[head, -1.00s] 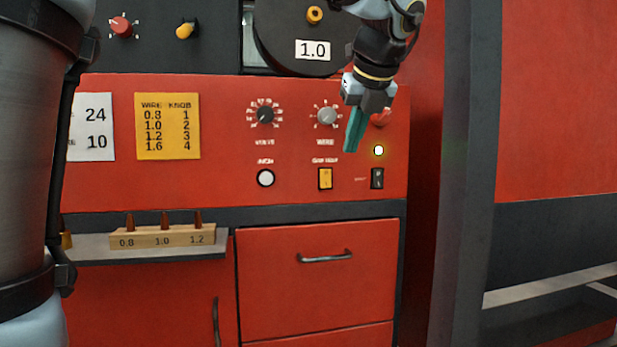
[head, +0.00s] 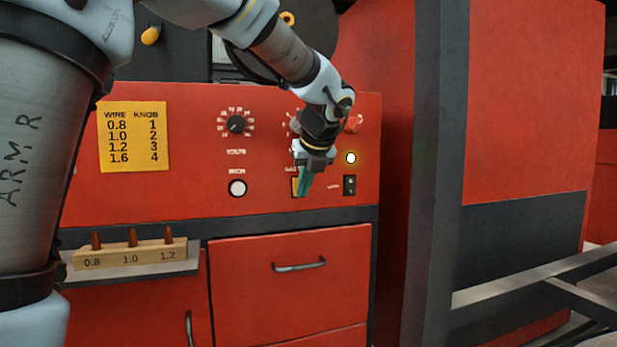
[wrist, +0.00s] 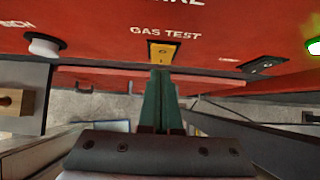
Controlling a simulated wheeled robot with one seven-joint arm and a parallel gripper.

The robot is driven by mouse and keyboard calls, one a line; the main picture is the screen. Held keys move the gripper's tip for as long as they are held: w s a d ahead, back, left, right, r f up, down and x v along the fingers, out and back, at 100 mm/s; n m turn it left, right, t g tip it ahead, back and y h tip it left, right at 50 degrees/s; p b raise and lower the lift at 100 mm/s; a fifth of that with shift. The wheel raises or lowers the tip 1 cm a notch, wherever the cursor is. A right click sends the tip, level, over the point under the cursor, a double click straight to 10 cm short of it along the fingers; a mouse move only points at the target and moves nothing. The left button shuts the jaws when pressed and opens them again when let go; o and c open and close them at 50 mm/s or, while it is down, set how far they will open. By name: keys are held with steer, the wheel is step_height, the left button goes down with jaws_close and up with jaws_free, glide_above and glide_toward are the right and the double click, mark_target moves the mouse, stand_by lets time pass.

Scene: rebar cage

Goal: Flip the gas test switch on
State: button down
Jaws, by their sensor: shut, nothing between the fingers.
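The gas test switch is a yellow rocker on the red panel. In the wrist view the gas test switch (wrist: 161,53) sits straight ahead of my fingertips, under the printed label GAS TEST. In the head view a yellow part of the switch (head: 295,187) shows beside my gripper, which hides the rest. My gripper (head: 304,194) has teal fingers, pressed together and empty. In the wrist view my gripper (wrist: 161,76) has its tips at or very near the lower edge of the switch; I cannot tell whether they touch it.
A black switch (head: 349,185) lies right of the gas test switch, below a lit lamp (head: 351,158). A white round button (head: 237,188) is to the left. A drawer handle (head: 300,265) projects below. A wooden block (head: 130,254) with several tips stands on a ledge.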

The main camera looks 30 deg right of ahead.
steer(key=shift+w, duration=0.3)
